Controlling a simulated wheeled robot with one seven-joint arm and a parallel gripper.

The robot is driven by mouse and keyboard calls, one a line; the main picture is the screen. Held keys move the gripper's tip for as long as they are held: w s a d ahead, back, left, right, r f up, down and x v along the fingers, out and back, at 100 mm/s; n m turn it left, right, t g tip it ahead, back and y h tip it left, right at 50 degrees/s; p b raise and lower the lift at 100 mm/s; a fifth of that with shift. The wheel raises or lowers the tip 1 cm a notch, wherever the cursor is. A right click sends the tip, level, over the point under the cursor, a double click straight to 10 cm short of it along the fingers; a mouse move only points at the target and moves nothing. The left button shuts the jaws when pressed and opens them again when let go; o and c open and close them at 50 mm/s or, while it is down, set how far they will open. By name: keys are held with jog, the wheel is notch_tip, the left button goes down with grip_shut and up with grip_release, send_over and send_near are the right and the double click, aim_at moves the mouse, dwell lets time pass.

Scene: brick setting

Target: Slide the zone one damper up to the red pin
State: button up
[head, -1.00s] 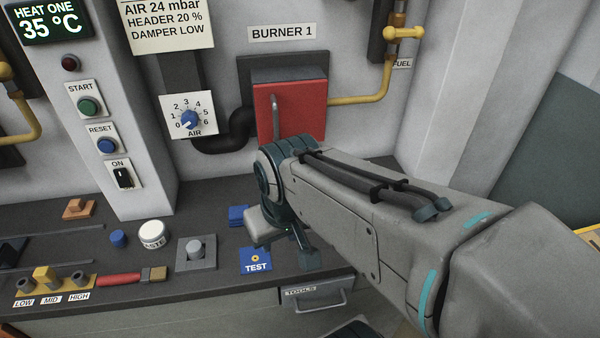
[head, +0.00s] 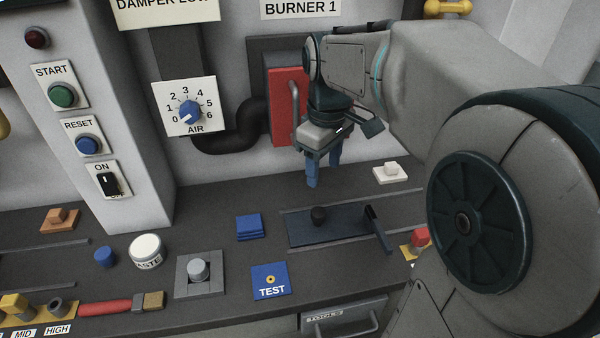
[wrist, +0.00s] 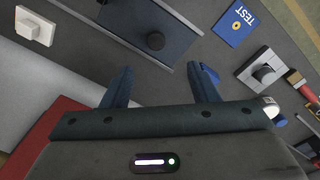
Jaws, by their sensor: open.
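A dark upright piece (head: 376,228) stands at the plate's right end. A red-topped piece (head: 420,237) on a yellow base is partly hidden by my arm; I cannot tell whether it is the red pin. My gripper (head: 324,174) is open and empty, fingers down, above and behind the plate. It also shows in the wrist view (wrist: 160,80).
A red burner box (head: 283,105) with a handle is close behind my gripper. A white block (head: 391,172) sits right of it. Blue pads (head: 249,227), a TEST card (head: 271,281) and a grey knob block (head: 199,272) lie left and in front. Counter around the blue pads is partly clear.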

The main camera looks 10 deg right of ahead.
aim_at(319, 211)
jog(key=shift+n, duration=0.6)
jog(key=f, duration=0.4)
jog(key=w+f+b, duration=0.1)
jog(key=f, duration=0.4)
jog(key=w+f, duration=0.1)
jog(key=f, duration=0.4)
jog(key=shift+f+b, duration=0.25)
jog(key=shift+b, duration=0.1)
jog(key=shift+c, duration=0.3)
grip_shut()
jog(key=d, duration=0.6)
jog(key=shift+p, duration=0.4)
jog(key=shift+o, duration=0.3)
grip_release()
